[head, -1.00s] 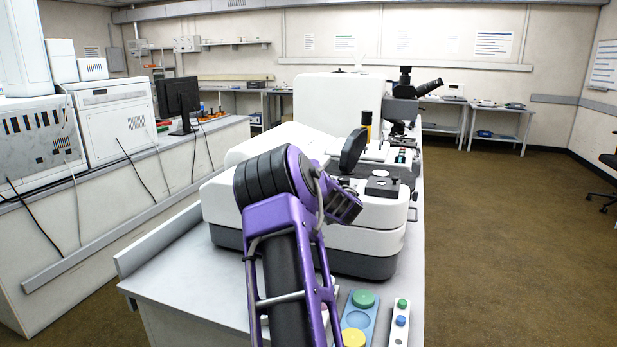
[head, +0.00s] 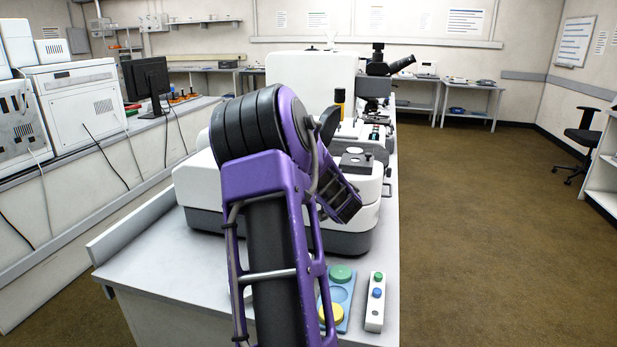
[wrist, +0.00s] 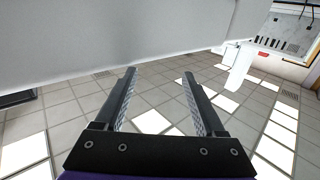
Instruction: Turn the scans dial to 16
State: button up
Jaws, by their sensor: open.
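The white infrared microscope (head: 308,78) stands on the bench in the head view, with a black eyepiece head (head: 388,66) at its right. My purple and black arm hides part of its front. I cannot make out a scans dial in either view. My gripper (wrist: 160,74) shows in the wrist view, its two fingers apart with nothing between them. A large pale grey surface fills the upper left of that view, beyond the fingers. In the head view my gripper cannot be seen.
A blue tray (head: 338,294) with green and yellow discs and a white strip (head: 374,318) with coloured knobs lie on the near bench. A side bench with a monitor (head: 146,82) stands left. Brown floor at right is open, up to a chair (head: 582,140) and white shelf (head: 604,165).

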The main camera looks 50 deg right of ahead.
jog(key=v, duration=0.7)
jog(key=shift+s, duration=0.2)
